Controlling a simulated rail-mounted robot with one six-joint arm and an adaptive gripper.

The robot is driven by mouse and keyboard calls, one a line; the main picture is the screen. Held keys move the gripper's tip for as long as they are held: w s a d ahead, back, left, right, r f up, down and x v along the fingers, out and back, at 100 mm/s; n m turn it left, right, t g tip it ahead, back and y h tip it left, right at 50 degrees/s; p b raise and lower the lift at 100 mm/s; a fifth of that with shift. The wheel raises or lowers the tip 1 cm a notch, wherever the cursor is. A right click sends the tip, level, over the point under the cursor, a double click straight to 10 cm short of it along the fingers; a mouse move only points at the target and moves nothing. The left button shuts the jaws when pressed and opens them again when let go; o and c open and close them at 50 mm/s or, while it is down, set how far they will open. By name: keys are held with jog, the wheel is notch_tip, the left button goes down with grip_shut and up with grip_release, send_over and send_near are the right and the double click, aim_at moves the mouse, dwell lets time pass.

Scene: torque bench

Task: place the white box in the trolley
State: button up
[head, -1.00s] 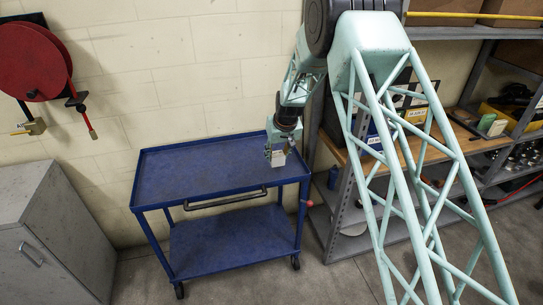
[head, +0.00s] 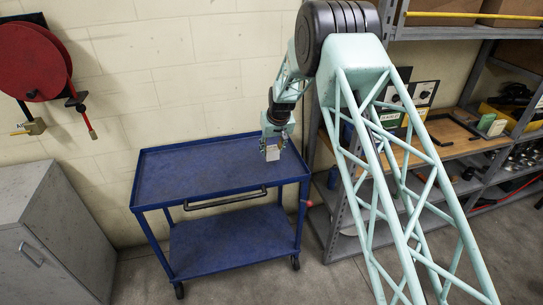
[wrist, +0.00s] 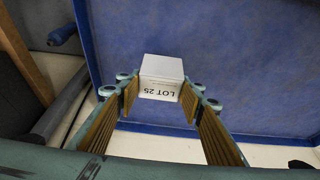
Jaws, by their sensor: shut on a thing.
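A small white box (wrist: 161,78) marked "LOT 25" is between the ribbed fingers of my gripper (wrist: 160,95) in the wrist view. The gripper is shut on it. In the head view my gripper (head: 273,146) points down over the right part of the blue trolley (head: 190,178), with the white box (head: 272,153) at its fingertips. The trolley's top tray is otherwise empty, and its blue surface also fills much of the wrist view (wrist: 240,65). I cannot tell whether the box touches the tray.
A grey shelf unit (head: 345,205) with a wooden worktop (head: 450,150) stands right of the trolley. A grey cabinet (head: 60,235) stands at the left. A red reel (head: 32,62) hangs on the wall. The left and middle of the tray are clear.

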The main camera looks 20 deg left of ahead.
aim_at(272, 155)
jog(key=shift+w+a+f, duration=0.15)
jog(key=shift+f, duration=1.6)
jog(key=shift+f, duration=0.15)
jog(key=o, duration=1)
jog(key=shift+v, duration=6.1)
